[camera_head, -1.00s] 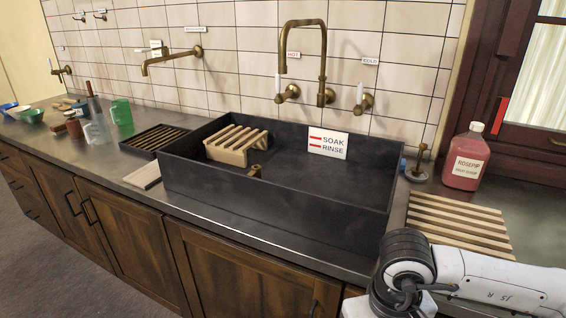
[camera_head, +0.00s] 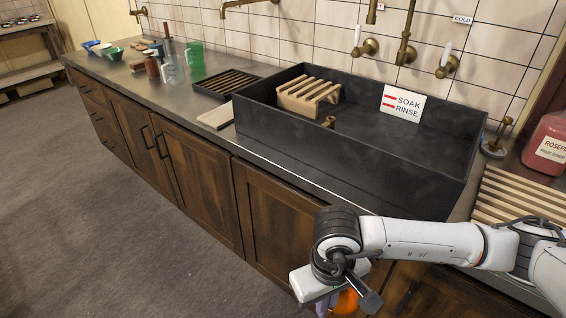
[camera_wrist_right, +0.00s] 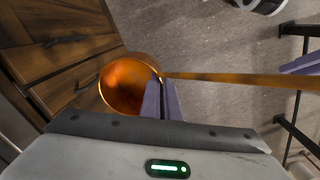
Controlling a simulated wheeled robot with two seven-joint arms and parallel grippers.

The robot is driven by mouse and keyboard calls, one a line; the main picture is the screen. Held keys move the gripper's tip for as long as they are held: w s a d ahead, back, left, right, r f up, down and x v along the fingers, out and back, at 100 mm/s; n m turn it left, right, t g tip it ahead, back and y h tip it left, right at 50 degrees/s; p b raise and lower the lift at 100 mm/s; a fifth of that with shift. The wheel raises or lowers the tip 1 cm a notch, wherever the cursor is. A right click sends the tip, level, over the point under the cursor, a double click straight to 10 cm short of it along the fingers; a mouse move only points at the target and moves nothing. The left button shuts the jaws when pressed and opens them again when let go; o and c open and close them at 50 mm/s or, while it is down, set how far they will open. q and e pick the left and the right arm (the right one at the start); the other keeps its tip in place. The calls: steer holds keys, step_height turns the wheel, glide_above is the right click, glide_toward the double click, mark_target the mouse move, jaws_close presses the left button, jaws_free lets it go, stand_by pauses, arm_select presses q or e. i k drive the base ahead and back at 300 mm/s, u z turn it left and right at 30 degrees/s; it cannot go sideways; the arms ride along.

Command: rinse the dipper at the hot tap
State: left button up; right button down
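The dipper is copper-coloured; its round bowl (camera_wrist_right: 122,88) and long thin handle (camera_wrist_right: 240,78) show in the right wrist view. My right gripper (camera_wrist_right: 163,98) is shut on it, where handle and bowl meet. In the head view, part of the orange bowl (camera_head: 347,303) shows below my right gripper (camera_head: 328,302), low in front of the cabinets. The hot tap is the left white-handled brass valve (camera_head: 364,47) on the tiled wall behind the sink; its label is cut off. The brass spout (camera_head: 406,50) stands beside it, its top out of frame. My left gripper is not identifiable.
The black sink (camera_head: 300,146) holds a wooden rack (camera_head: 308,94) and a "SOAK RINSE" sign (camera_head: 403,103). The cold valve (camera_head: 446,65) is right of the spout. A slatted board (camera_head: 515,196) and red syrup jug (camera_head: 548,145) stand right. Open floor lies left.

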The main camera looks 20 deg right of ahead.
mark_target(356, 53)
steer(key=u, duration=0.85)
steer(key=i, duration=2.35)
steer(key=z, duration=4.1)
steer(key=i, duration=0.3)
steer(key=u, duration=0.15)
